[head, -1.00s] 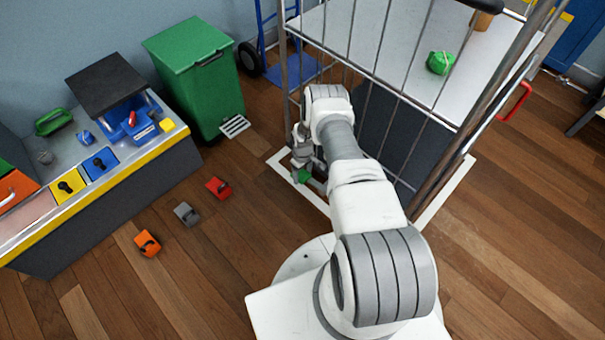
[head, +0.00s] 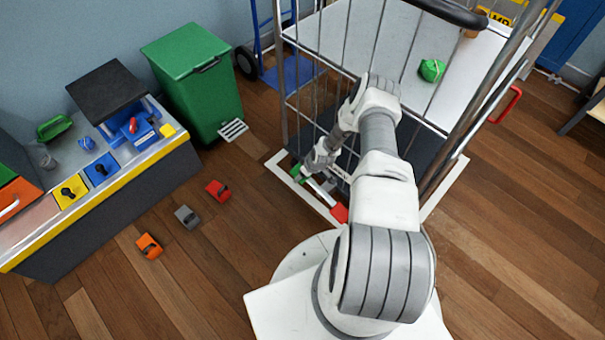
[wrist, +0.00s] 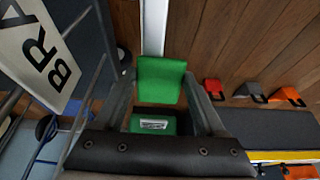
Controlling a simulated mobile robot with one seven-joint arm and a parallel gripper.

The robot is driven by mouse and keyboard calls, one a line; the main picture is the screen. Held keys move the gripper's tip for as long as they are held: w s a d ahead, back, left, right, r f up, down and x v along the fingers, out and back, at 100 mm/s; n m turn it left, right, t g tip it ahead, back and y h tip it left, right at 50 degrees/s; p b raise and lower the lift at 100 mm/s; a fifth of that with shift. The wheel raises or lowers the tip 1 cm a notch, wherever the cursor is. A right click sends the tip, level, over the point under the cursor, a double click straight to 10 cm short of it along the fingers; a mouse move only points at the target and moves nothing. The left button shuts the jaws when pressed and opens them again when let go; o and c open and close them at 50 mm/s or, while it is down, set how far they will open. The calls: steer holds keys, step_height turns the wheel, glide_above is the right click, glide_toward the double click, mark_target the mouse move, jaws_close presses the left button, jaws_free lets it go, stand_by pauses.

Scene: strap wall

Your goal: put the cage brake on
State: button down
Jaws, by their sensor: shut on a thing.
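The cage brake is a bar low on the near side of the wire cage (head: 372,45), with a green pedal (head: 296,173) at its left end and a red pedal (head: 339,212) at its right end. My gripper (head: 304,172) is down at the left end. In the wrist view the green pedal (wrist: 160,80) sits between the two fingers of my gripper (wrist: 160,88), which are shut on it. A white plate (wrist: 42,50) with black letters "BRA" is beside it, cut off by the frame edge. The pedal's exact tilt is hard to tell.
A green bin (head: 200,85) with a grey foot pedal stands behind left. A workbench (head: 100,200) is at left. A green bundle (head: 431,70) lies on the cage's white shelf.

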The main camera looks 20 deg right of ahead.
steer(key=shift+s+d, duration=0.15)
steer(key=shift+s, duration=0.15)
jaws_free()
steer(key=shift+w+r, duration=0.1)
steer(key=shift+r, duration=0.05)
